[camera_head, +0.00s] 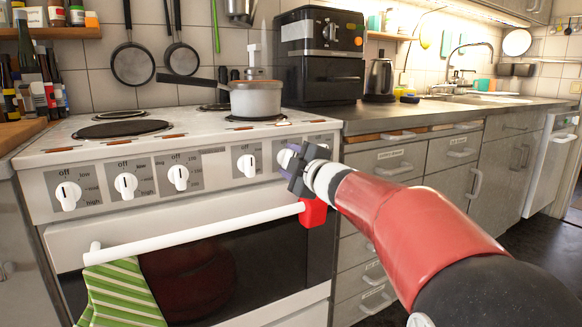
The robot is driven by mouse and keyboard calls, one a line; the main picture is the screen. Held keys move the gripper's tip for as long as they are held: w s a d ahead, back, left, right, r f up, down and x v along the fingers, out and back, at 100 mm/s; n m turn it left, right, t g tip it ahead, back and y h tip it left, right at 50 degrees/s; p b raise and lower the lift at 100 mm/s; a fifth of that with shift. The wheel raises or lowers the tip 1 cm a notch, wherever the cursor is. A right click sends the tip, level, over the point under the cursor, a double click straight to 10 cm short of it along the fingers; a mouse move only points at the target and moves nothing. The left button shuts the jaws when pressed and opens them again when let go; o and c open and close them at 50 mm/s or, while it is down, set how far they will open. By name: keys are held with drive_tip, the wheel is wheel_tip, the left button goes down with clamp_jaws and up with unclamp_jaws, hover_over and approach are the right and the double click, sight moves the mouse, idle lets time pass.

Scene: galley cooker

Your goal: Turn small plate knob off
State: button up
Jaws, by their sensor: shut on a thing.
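A white cooker (232,212) stands at the left, with a row of white knobs along its front panel. The knobs further left (68,195), (125,185), (178,177) and the middle knob (246,165) are uncovered. My gripper (290,166) is at the right part of the panel, shut on a white knob (284,158). The dark jaws hide most of that knob and its markings, so its setting cannot be read. The red and white arm comes in from the lower right.
A pot (255,99) stands on a back plate, its handle pointing left. The oven handle bar (200,231) runs below the knobs, with a green striped towel (122,293) at its left end and a red piece (312,212) near its right end. Drawers (385,160) stand to the right.

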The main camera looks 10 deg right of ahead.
drive_tip(key=shift+f+n+b, duration=0.1)
drive_tip(key=shift+n+b, duration=0.8)
drive_tip(key=shift+n, duration=1.3)
drive_tip(key=o, duration=1)
drive_tip(key=shift+s, duration=0.1)
drive_tip(key=v, duration=0.7)
drive_tip(key=shift+s+d, duration=0.15)
drive_tip(key=shift+s, duration=0.15)
